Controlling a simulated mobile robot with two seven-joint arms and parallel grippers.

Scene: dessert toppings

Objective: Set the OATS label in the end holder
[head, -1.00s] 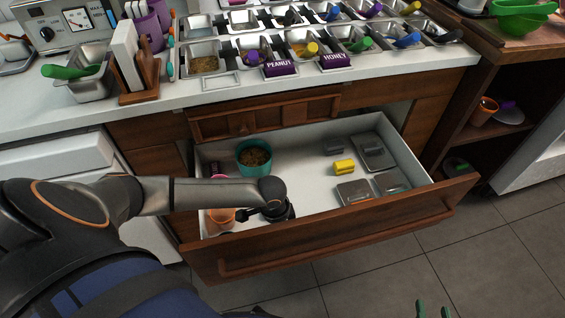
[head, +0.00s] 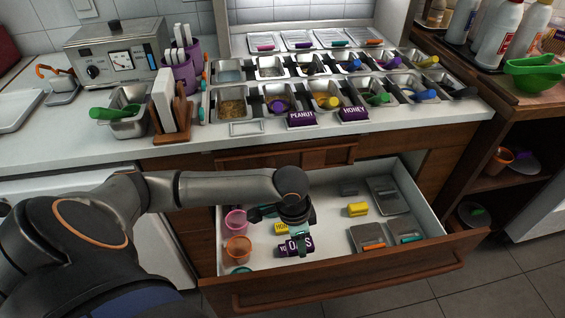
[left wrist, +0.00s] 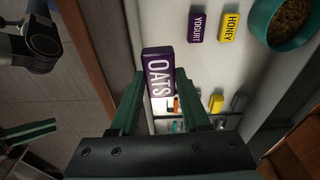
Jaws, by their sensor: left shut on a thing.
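The purple OATS label (head: 304,243) is in my left gripper (head: 296,232), over the open drawer (head: 330,262). In the left wrist view the OATS label (left wrist: 158,72) stands between the green fingertips (left wrist: 155,92), its white letters facing the camera. An empty label holder frame (head: 247,128) lies on the counter at the left end of the front row, before a bin of brown topping.
The drawer holds a pink cup (head: 236,221), an orange cup (head: 238,249), a yellow block (head: 357,209) and grey flat items. YOGURT (left wrist: 198,25) and yellow HONEY (left wrist: 229,27) labels lie near a teal bowl (left wrist: 280,48). A wooden rack (head: 172,108) stands on the counter.

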